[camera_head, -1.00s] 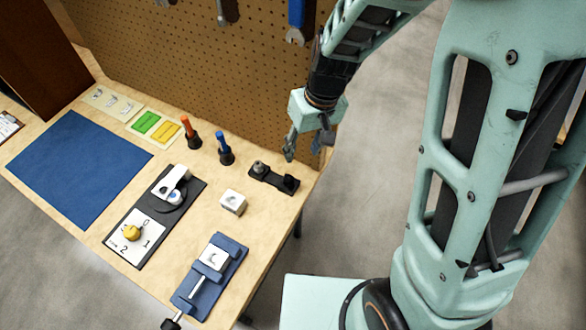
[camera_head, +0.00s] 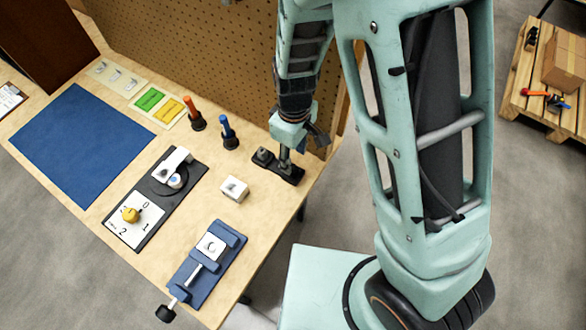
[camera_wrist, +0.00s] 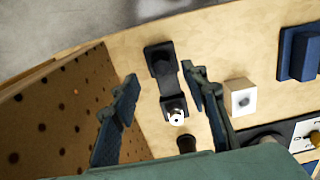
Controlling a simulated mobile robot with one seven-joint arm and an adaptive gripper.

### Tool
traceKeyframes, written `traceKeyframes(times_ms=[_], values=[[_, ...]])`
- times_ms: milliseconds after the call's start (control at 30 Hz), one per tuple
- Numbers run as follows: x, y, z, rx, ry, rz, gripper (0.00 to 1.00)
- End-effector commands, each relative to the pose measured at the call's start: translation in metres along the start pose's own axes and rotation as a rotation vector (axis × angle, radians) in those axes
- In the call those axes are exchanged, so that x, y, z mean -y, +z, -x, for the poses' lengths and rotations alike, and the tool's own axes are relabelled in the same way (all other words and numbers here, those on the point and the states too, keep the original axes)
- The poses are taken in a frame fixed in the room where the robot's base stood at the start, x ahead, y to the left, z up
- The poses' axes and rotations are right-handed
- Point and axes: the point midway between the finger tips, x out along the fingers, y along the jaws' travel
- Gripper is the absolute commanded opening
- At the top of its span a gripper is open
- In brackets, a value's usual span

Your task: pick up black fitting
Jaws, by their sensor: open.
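A narrow black holder (camera_head: 291,176) lies on the table near its right edge. In the wrist view the holder (camera_wrist: 169,84) lies between my open fingers, lower than them. A small dark fitting with a bright tip (camera_wrist: 174,112) stands at the holder's near end in that view; it shows at the left end in the head view (camera_head: 262,156). A square black block (camera_wrist: 160,58) is at the other end. I cannot tell for certain which is the black fitting. My gripper (camera_head: 300,152) is open above the holder; in the wrist view (camera_wrist: 161,75) it is empty.
The pegboard (camera_head: 215,62) rises behind the holder. A white block (camera_head: 234,189), a blue vise (camera_head: 212,262) and orange and blue handled tools (camera_head: 229,133) stand nearby. A black plate with a dial (camera_head: 143,226) and a blue mat (camera_head: 80,158) lie farther left.

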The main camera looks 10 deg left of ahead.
Motion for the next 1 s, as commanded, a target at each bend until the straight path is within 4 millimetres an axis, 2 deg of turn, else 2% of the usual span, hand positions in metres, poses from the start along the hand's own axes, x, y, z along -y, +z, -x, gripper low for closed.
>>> traceKeyframes(times_ms=[167, 500, 833, 867, 1000], values=[[0.001, 0.001, -0.01, 0.002, -0.001, 0.0, 0.41], [0.003, 0.001, -0.05, 0.002, -0.002, -0.002, 0.41], [0.003, 0.001, -0.056, 0.0, 0.0, -0.001, 0.41], [0.003, 0.001, -0.056, 0.0, 0.0, -0.001, 0.4], [0.003, 0.001, -0.056, 0.0, 0.0, -0.001, 0.24]])
